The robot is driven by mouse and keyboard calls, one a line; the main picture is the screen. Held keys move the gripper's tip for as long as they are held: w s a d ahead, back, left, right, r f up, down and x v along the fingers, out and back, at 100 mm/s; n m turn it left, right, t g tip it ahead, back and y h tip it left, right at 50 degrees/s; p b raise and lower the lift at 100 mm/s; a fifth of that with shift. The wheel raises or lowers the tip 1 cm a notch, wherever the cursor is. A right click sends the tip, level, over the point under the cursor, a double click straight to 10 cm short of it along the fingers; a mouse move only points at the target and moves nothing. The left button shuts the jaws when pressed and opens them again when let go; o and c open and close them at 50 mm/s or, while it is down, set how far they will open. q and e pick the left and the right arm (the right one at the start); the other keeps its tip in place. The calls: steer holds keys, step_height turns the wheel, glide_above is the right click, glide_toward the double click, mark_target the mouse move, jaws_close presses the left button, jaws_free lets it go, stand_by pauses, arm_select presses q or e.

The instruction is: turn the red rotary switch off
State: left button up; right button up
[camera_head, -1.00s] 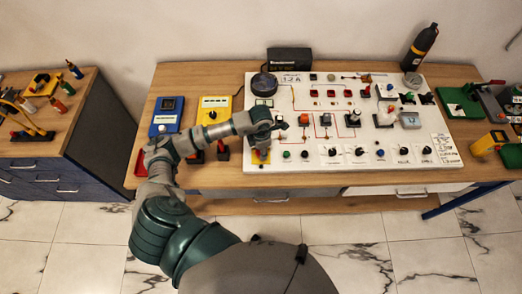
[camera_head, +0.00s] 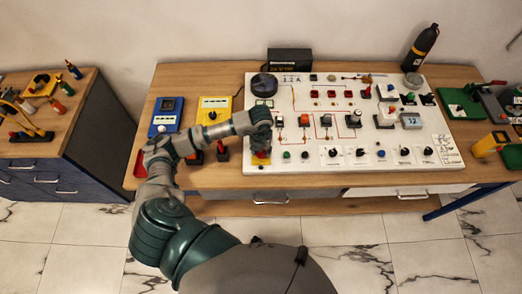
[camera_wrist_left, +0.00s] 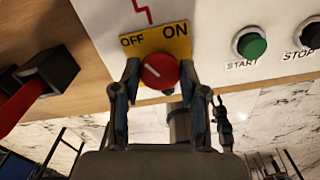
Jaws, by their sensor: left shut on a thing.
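The red rotary switch (camera_wrist_left: 160,71) sits on a yellow plate (camera_wrist_left: 180,44) marked OFF on the left and ON on the right. The white line on its knob slants up toward the left, on the OFF side. My left gripper (camera_wrist_left: 158,88) has a finger on each side of the knob and is shut on it. In the head view my left gripper (camera_head: 261,148) is at the front left corner of the white panel (camera_head: 300,182) and hides the knob; part of the yellow plate shows below it. My right gripper is not in view.
A green START button (camera_wrist_left: 251,45) and a black STOP button (camera_wrist_left: 310,35) are right of the switch. A red-handled lever (camera_wrist_left: 20,100) stands to the left. Blue (camera_head: 167,117) and yellow (camera_head: 214,108) boxes lie left of the panel.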

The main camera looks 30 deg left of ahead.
arm_select(q)
steer(key=shift+w+r+n, duration=0.15)
steer(key=shift+n, duration=1.55)
steer(key=o, duration=1.1)
steer(key=shift+o, duration=0.2)
step_height(320, 180, up, 12)
steer(key=shift+a, duration=0.15)
